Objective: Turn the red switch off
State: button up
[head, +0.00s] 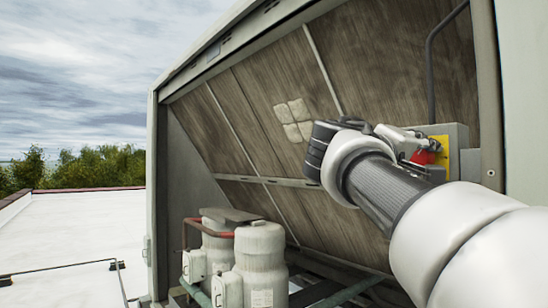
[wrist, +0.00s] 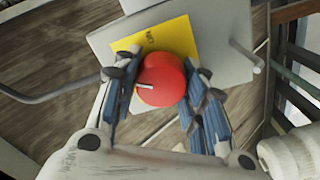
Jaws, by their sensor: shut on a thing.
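The red switch (wrist: 160,80) is a round red knob with a white pointer mark, on a yellow plate (wrist: 178,36) fixed to a grey box (wrist: 222,38). In the wrist view the word ON shows on the plate above the knob. The pointer lies roughly level and points left. My gripper (wrist: 160,92) has its blue-padded fingers on both sides of the knob and is shut on it. In the head view the red switch (head: 422,157) and the yellow plate (head: 441,152) are partly hidden behind my gripper (head: 410,150).
The grey box has a small lever (wrist: 247,56) on its right side. A dark conduit (head: 430,70) rises above the box. Two pale cylindrical tanks (head: 261,260) with pipes stand low in the cooler housing. The white roof (head: 75,235) to the left is mostly clear.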

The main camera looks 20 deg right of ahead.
jog(key=n+p, duration=0.1)
jog(key=n, duration=0.5)
jog(key=shift+f, duration=0.1)
dwell(0.5)
jog(key=o, duration=1)
jog(key=shift+o, duration=0.2)
jog(key=shift+a, duration=0.1)
jog(key=v, duration=1.2)
jog(key=shift+w, duration=0.1)
